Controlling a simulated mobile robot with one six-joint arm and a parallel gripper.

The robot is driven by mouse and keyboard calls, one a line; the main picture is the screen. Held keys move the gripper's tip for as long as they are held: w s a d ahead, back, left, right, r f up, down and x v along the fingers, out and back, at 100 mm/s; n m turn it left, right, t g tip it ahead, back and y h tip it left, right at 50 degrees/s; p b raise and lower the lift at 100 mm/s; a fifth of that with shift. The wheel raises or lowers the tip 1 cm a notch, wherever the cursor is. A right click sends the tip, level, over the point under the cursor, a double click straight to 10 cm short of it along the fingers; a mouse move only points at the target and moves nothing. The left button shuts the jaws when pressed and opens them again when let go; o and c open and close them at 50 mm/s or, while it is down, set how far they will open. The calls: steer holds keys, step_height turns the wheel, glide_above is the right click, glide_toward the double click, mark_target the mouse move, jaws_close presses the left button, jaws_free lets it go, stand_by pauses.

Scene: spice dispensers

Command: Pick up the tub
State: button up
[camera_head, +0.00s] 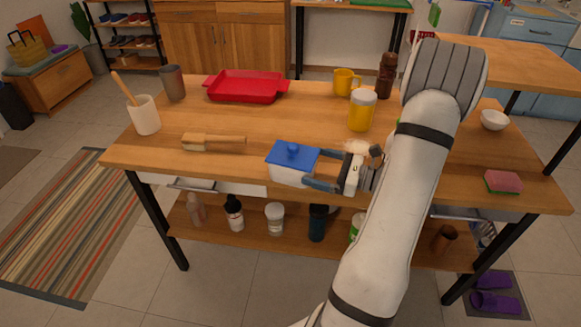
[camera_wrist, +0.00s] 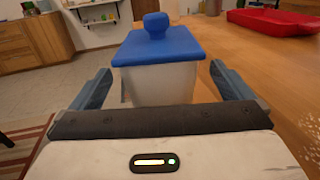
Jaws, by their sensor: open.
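The tub (camera_head: 290,175) is a white container with a blue knobbed lid, standing upright near the front edge of the wooden table. It also shows in the wrist view (camera_wrist: 160,78), straight ahead between the fingers. My gripper (camera_head: 315,168) reaches it from the right in the head view. In the wrist view my gripper (camera_wrist: 163,88) is open, with one blue-grey finger on each side of the tub. A gap shows between the tub and the right finger; the left finger looks closer. The lower part of the tub is hidden behind the gripper body in the wrist view.
A wooden brush (camera_head: 214,142) lies left of the tub. A yellow jar with a white lid (camera_head: 362,111), a yellow mug (camera_head: 345,81) and a dark brown mill (camera_head: 386,76) stand behind. A red tray (camera_head: 246,87) lies at the back. Bare tabletop (camera_head: 260,118) lies between.

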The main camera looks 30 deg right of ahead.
mark_target(299, 163)
steer(key=x, duration=0.5)
steer(key=shift+w+a+f, duration=0.15)
steer(key=shift+a+f, duration=0.05)
steer(key=shift+a, duration=0.15)
steer(key=shift+c, duration=0.2)
steer(key=c, duration=1.2)
